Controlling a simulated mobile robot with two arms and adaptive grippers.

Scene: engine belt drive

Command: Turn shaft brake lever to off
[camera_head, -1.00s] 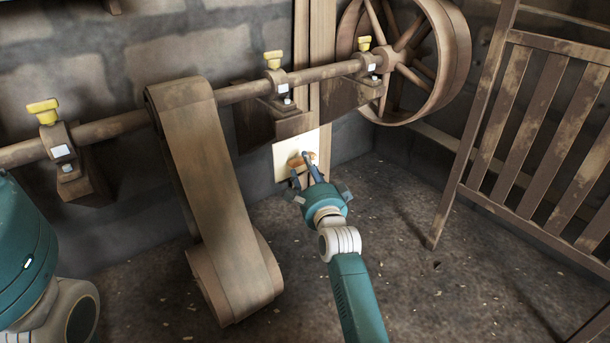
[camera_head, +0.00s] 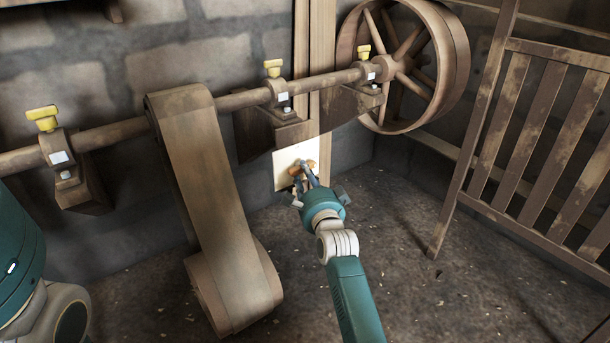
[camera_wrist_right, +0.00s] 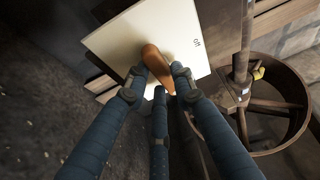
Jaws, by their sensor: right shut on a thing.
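The shaft brake lever (camera_head: 296,169) is an orange-brown handle on a cream plate (camera_head: 282,165) fixed below the shaft. In the right wrist view the lever (camera_wrist_right: 152,56) stands out from the plate (camera_wrist_right: 118,45), which bears the lettering "off" near its right edge. My right gripper (camera_head: 304,178) is at the plate and shut on the lever. In the wrist view its fingers (camera_wrist_right: 158,85) close around the lever's outer end and partly hide it. My left gripper is out of view; only part of my left arm shows at the left edge.
The shaft (camera_head: 245,100) runs along the wall through brackets with yellow caps (camera_head: 272,67). A wide belt (camera_head: 215,190) hangs to the left of my right arm. A spoked wheel (camera_head: 440,60) is at the upper right. A wooden slatted gate (camera_head: 530,130) stands at right. Floor around is clear.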

